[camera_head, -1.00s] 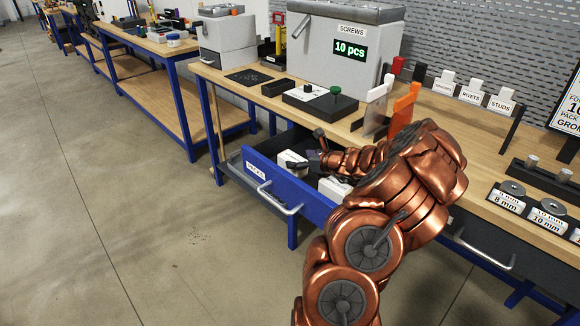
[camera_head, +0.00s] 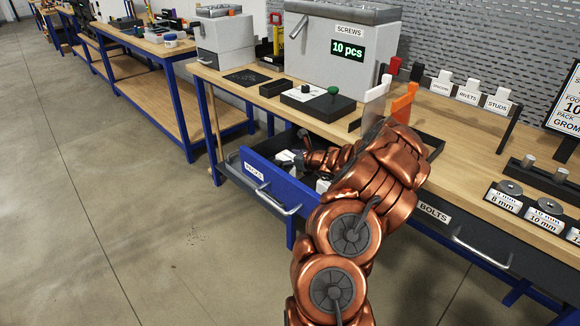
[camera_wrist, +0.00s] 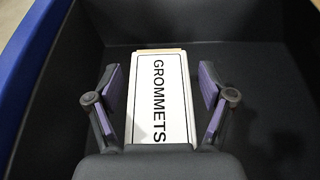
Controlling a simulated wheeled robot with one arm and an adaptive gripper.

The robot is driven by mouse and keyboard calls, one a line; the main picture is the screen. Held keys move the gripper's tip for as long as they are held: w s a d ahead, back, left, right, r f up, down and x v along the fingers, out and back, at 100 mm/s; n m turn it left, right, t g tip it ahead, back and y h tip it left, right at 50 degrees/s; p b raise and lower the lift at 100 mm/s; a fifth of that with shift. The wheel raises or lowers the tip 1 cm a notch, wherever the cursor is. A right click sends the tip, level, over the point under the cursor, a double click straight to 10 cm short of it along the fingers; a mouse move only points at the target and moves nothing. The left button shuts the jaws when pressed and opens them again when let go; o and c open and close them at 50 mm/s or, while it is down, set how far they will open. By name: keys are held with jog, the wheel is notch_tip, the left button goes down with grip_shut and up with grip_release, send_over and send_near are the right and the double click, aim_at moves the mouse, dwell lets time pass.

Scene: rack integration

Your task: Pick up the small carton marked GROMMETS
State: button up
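The small white carton marked GROMMETS (camera_wrist: 160,95) lies in the dark interior of the open blue-fronted drawer (camera_head: 262,182), its label facing up in the wrist view. My gripper (camera_wrist: 161,82) is open, with one finger on each side of the carton. A gap shows between each finger and the carton's sides. The carton's near end is hidden behind the gripper's body. In the head view my gripper (camera_head: 298,152) is inside the drawer area, and a white carton shows partly beside it (camera_head: 285,157).
The drawer's blue front wall (camera_wrist: 30,65) is at the left in the wrist view. Another white item (camera_head: 322,185) shows partly in the drawer behind my arm. The bench top above holds a black box with a green knob (camera_head: 318,103) and orange and white uprights.

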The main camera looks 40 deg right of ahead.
jog(key=shift+f, duration=0.1)
jog(key=c, duration=1.1)
